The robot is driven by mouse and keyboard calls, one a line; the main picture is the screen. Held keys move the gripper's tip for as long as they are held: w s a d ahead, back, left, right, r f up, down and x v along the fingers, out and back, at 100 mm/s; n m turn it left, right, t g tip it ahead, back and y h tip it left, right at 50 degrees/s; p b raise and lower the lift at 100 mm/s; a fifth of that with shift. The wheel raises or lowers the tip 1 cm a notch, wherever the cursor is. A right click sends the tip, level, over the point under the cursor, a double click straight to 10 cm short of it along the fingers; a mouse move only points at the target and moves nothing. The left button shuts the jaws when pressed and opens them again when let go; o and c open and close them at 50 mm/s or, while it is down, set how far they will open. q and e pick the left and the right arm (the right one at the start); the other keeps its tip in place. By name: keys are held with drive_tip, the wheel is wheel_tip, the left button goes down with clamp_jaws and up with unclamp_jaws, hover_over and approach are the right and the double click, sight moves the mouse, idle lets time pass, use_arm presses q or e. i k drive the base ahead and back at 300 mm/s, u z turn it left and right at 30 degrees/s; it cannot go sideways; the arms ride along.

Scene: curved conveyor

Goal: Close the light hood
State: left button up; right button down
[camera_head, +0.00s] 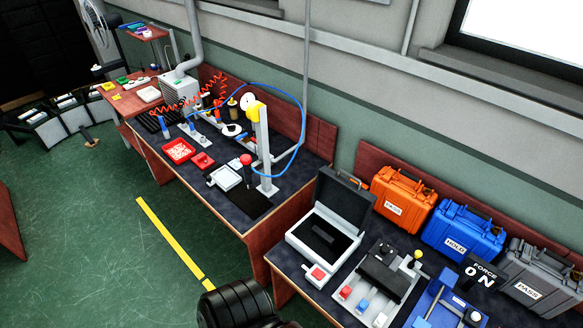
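A box with a light-grey base (298,236) and a black lid (344,205) stands at the left end of the near-right bench; I take it to be the light hood. Its lid is raised and stands open, tilted up at the back. The inside of the base is dark, with a paler strip in it. A small grey block with a red button (318,273) sits in front of the base. Neither of my grippers shows in the head view.
To the right are a fixture with coloured buttons (378,278), an orange case (399,195), a blue case (461,232) and a grey case (538,274). A second cluttered bench (250,222) stands to the left. Green floor (125,270) lies open at lower left.

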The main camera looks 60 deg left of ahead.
sight(352, 202)
drive_tip(key=u, duration=2.05)
